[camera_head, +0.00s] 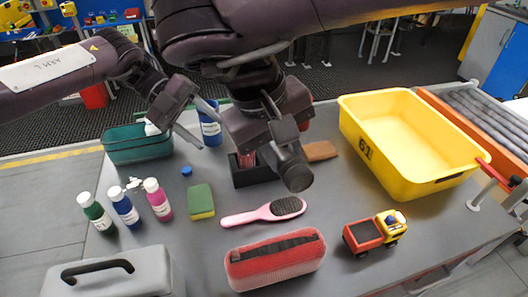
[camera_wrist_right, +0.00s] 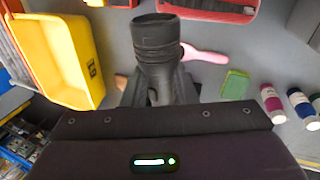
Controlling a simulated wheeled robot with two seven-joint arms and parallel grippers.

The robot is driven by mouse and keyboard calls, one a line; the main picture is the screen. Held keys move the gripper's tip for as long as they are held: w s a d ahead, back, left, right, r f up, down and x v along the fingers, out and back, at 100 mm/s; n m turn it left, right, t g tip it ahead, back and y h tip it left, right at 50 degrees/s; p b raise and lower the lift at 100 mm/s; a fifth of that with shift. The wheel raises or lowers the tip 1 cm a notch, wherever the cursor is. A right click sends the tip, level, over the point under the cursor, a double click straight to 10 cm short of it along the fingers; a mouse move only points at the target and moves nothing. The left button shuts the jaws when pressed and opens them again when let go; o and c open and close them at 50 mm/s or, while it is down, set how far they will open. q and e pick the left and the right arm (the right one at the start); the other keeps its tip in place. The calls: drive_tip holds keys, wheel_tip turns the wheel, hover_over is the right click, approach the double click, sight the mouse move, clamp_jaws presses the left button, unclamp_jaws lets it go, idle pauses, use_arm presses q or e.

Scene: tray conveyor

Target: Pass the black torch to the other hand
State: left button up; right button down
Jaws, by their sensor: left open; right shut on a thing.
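The black torch (camera_head: 294,170) is held by my right gripper (camera_head: 282,130), its wide head hanging low over the table.
A pink brush (camera_head: 262,213), green sponge (camera_head: 201,202), red case (camera_head: 275,260) and toy truck (camera_head: 374,233) lie in front. The yellow tray (camera_head: 355,109) is right; the teal bin (camera_head: 120,152) and several bottles are left.

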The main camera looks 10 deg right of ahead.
use_arm(q)
drive_tip(key=s+d+r+m+h, duration=0.1)
drive_tip(key=s+d+r+m, duration=0.15)
drive_tip(key=s+r, duration=0.4)
use_arm(e)
drive_tip(key=shift+s+r, duration=0.1)
drive_tip(key=shift+r, duration=0.1)
use_arm(q)
drive_tip(key=shift+n, duration=0.35)
drive_tip(key=x, duration=0.3)
drive_tip(key=d+r+x, duration=0.1)
drive_tip(key=x, duration=0.6)
drive_tip(key=shift+w+d+r, duration=0.25)
drive_tip(key=shift+w+d, duration=0.1)
drive_tip(key=shift+f, duration=0.1)
clamp_jaws()
use_arm(e)
drive_tip(key=shift+d, duration=0.1)
drive_tip(key=c, duration=1.1)
unclamp_jaws()
